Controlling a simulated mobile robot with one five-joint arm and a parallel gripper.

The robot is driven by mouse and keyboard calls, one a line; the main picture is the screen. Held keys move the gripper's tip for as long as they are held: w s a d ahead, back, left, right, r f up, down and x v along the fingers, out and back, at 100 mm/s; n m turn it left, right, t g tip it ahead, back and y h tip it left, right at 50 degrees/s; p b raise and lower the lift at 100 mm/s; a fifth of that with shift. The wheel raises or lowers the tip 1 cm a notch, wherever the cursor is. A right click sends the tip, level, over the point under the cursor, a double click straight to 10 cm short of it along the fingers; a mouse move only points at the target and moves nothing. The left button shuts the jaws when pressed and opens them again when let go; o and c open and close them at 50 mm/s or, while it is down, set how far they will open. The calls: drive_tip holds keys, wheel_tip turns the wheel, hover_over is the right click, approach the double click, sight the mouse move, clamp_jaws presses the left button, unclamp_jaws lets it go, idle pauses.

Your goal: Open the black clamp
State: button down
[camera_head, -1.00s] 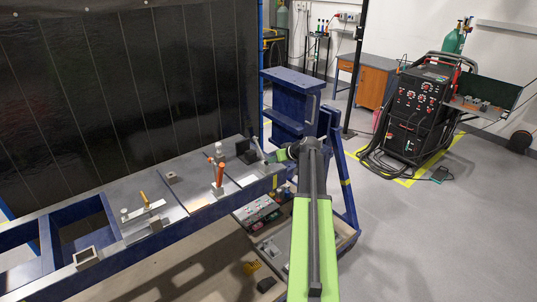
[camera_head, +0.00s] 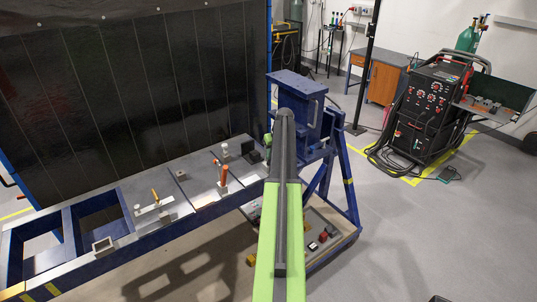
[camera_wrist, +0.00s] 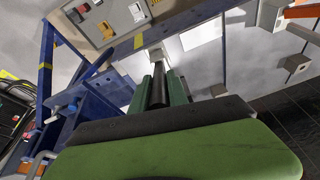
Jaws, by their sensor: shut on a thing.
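My gripper (camera_wrist: 160,88) is shut on the black handle (camera_wrist: 157,92) of the black clamp in the wrist view. The dark green fingers lie on either side of the handle. A pale metal part shows just beyond the fingertips. In the head view, my gripper (camera_head: 267,139) is a small green shape at the right end of the jig table, mostly hidden behind my arm. A dark block (camera_head: 254,156) sits on the table just below and left of it. The clamp's lever is hidden in the head view, so I cannot tell its angle there.
The jig table (camera_head: 190,187) runs left from my arm. An orange-handled clamp (camera_head: 222,178) stands upright on it, and another orange handle (camera_head: 155,196) is farther left. A blue stand (camera_head: 298,90) is behind my arm. A welding machine (camera_head: 428,105) stands right.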

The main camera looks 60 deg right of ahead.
drive_tip(key=shift+w+a, duration=0.15)
drive_tip(key=c, duration=1.3)
unclamp_jaws()
drive_tip(key=shift+s+r+p, duration=0.2)
drive_tip(key=shift+r+p, duration=0.4)
drive_tip(key=p+v, duration=1)
drive_tip(key=shift+s+r, duration=0.2)
drive_tip(key=shift+r, duration=0.2)
